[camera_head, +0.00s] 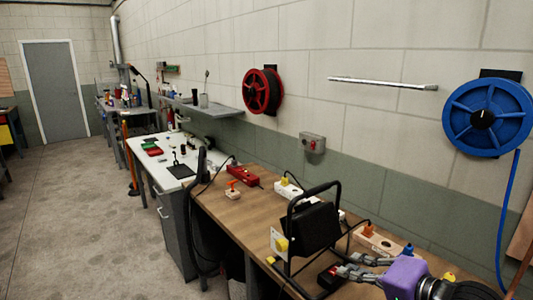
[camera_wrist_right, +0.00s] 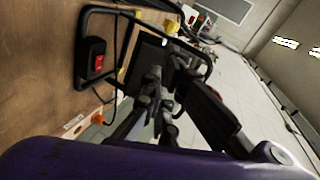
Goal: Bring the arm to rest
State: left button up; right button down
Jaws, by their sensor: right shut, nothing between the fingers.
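My right gripper (camera_head: 347,265) reaches in from the lower right of the head view, with grey fingers and a purple body. It is over the wooden bench near the black-framed work light, and its fingers hold nothing. In the right wrist view the same gripper (camera_wrist_right: 165,85) shows dark linked fingers in front of the light's frame. I cannot tell whether the fingers touch the frame. My left gripper is not in view.
A blue reel (camera_head: 487,117) hangs on the wall. The floor (camera_head: 70,220) at left is clear.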

jog(key=s+f+n+h, duration=0.25)
jog(key=s+f, duration=0.55)
jog(key=f, duration=0.6)
jog(key=s+f+n+h, duration=0.25)
jog(key=s+f, duration=0.55)
jog(key=f, duration=0.6)
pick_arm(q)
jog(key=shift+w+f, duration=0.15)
pick_arm(e)
jog(key=s+f+n+g+h, duration=0.1)
jog(key=s+f+n, duration=0.1)
jog(key=s+f, duration=0.2)
jog(key=s+a+f+n+g+h, duration=0.1)
jog(key=s+f, duration=0.3)
jog(key=s, duration=0.5)
jog(key=shift+s+f+n+g, duration=0.15)
jog(key=shift+f+n+g, duration=0.15)
jog(key=shift+n, duration=0.3)
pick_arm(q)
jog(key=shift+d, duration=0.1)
